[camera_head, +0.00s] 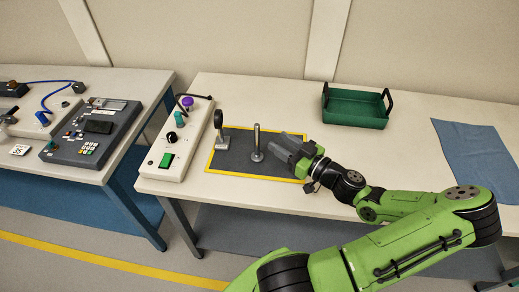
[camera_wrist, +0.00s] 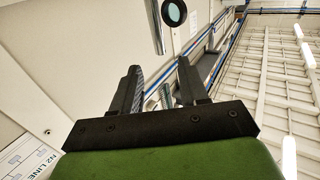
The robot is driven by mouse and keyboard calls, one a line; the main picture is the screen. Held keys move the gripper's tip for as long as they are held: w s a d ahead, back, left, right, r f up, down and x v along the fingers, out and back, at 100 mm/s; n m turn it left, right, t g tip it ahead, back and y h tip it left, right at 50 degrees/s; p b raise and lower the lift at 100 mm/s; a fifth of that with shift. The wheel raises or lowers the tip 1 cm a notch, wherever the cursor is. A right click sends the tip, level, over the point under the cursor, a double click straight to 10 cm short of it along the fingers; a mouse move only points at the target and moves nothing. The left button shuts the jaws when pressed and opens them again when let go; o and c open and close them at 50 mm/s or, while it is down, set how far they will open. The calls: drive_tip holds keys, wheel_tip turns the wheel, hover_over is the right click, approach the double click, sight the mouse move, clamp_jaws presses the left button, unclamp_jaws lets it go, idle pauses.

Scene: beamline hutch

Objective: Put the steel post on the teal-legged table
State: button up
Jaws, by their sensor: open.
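The steel post (camera_head: 257,143) stands upright on its round base on a dark mat (camera_head: 233,160) with a yellow border, on the right-hand table (camera_head: 235,94). My gripper (camera_head: 280,148) is just right of the post, low over the mat, pointing left at it. In the wrist view my gripper (camera_wrist: 158,68) is open with nothing between its fingers, and the post (camera_wrist: 155,25) shows beyond the fingertips. The table on the left (camera_head: 137,85) has bluish-teal legs (camera_head: 136,212). The right-hand table's front leg looks grey.
A lens on a mount (camera_head: 219,130) stands left of the post. A white control box (camera_head: 175,145) lies at that table's left end. A green tray (camera_head: 355,108) and blue cloth (camera_head: 478,148) lie to the right. A dark instrument (camera_head: 92,130) crowds the left table; a narrow gap separates the tables.

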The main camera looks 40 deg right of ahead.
sight(259, 129)
drive_tip(key=w, duration=0.9)
drive_tip(key=shift+w+a, duration=0.3)
drive_tip(key=shift+w, duration=0.1)
drive_tip(key=shift+s, duration=0.1)
clamp_jaws()
